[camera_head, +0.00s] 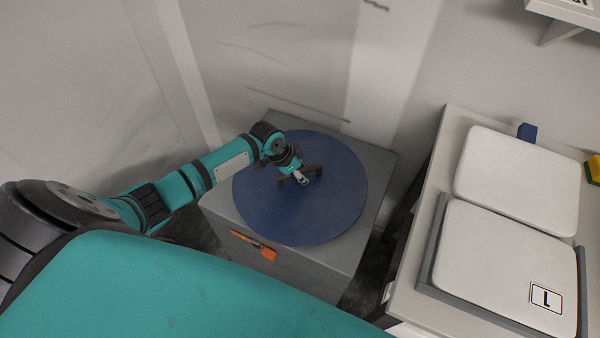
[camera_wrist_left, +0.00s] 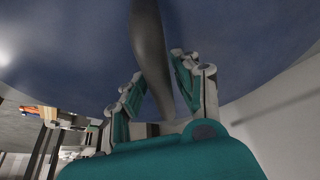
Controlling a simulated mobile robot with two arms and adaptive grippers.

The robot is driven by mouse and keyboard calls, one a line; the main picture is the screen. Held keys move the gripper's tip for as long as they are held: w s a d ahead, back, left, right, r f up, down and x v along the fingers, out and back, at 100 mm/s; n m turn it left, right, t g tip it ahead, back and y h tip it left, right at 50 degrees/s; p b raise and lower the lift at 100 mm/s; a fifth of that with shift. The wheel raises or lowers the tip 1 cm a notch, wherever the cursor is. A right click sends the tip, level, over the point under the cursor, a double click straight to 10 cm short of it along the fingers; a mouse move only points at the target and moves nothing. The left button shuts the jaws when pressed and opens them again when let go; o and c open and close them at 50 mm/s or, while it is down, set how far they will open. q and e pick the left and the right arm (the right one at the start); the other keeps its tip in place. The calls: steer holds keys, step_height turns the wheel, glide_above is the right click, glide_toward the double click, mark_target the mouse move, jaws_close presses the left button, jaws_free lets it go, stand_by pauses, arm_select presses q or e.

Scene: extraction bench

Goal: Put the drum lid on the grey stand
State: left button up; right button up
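The drum lid is a dark blue round disc (camera_head: 335,208) with a dark handle bar (camera_head: 313,170) across its middle. It appears to lie flat on top of the grey stand (camera_head: 378,160); I cannot tell whether a small gap is under it. My left gripper (camera_head: 299,179) is over the lid's middle, at the handle. In the left wrist view, the handle (camera_wrist_left: 150,50) passes between the left gripper's two fingers (camera_wrist_left: 157,67), very close to both tips; whether they press on it is unclear. The lid's blue face (camera_wrist_left: 70,50) fills the top there. My right gripper is not in view.
The grey stand has an orange latch (camera_head: 268,254) on its front. Walls stand close behind and left of it. To the right, a pale bench (camera_head: 452,128) carries two white lids (camera_head: 520,182) (camera_head: 495,262), the nearer marked L. Dark floor shows between stand and bench.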

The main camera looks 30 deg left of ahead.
arm_select(q)
steer(key=p+v, duration=0.1)
steer(key=v, duration=1.1)
stand_by(0.4)
